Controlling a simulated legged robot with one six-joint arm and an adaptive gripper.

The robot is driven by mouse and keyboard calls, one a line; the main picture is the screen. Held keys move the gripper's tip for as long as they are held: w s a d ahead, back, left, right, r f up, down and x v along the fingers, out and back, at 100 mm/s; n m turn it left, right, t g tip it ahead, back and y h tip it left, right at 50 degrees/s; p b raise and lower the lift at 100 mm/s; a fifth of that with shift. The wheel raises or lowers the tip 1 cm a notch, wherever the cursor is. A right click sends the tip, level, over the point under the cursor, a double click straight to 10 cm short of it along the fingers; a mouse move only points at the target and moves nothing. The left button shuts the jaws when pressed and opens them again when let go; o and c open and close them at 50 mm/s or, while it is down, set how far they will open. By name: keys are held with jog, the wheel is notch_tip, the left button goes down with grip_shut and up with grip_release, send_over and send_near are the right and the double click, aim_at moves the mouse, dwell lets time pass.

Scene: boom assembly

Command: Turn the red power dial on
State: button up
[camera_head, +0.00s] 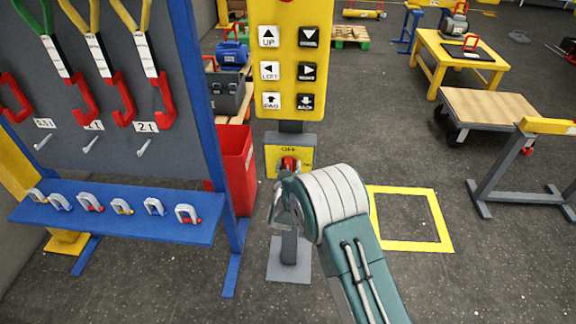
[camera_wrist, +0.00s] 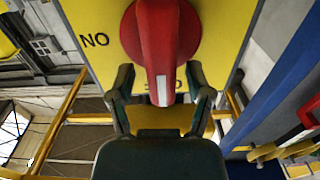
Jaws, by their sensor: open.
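The red power dial (camera_head: 289,162) is on a yellow plate (camera_head: 305,157) below the button panel, with an "OFF" label above it. In the wrist view the dial (camera_wrist: 165,40) is close and large. Its handle points down the picture, over a partly hidden label; letters reading "NO" are at its left. My gripper (camera_wrist: 162,75) is open, with one finger on each side of the handle's end and a visible gap on both sides. In the head view my wrist hides most of the gripper (camera_head: 283,184) and the dial's lower part.
The yellow button panel (camera_head: 290,60) stands on a grey post above the dial. A red bin (camera_head: 236,165) and a blue-framed rack (camera_head: 130,215) with shackles and hanging slings are close on the left. A yellow floor square (camera_head: 440,235) marks open floor on the right.

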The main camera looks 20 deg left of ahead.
jog(key=shift+a, duration=0.1)
grip_shut()
jog(key=shift+m, duration=0.3)
jog(key=m, duration=0.1)
jog(key=d+m, duration=0.1)
jog(key=m, duration=0.1)
jog(key=shift+w+m, duration=0.1)
jog(key=shift+m, duration=0.2)
jog(key=m, duration=0.4)
jog(key=shift+w+d+f+m, duration=0.1)
jog(key=shift+d+f+m, duration=0.2)
jog(key=shift+d+f, duration=0.1)
jog(key=shift+d+f+m, duration=0.15)
jog(key=shift+f+m, duration=0.15)
jog(key=shift+m, duration=1.25)
jog(key=shift+d+f+m, duration=0.1)
jog(key=shift+f+m, duration=0.2)
jog(key=shift+m, duration=1.2)
jog(key=shift+d+f+m, duration=0.15)
jog(key=shift+f+m, duration=0.15)
jog(key=shift+m, duration=1.25)
jog(key=shift+f, duration=0.1)
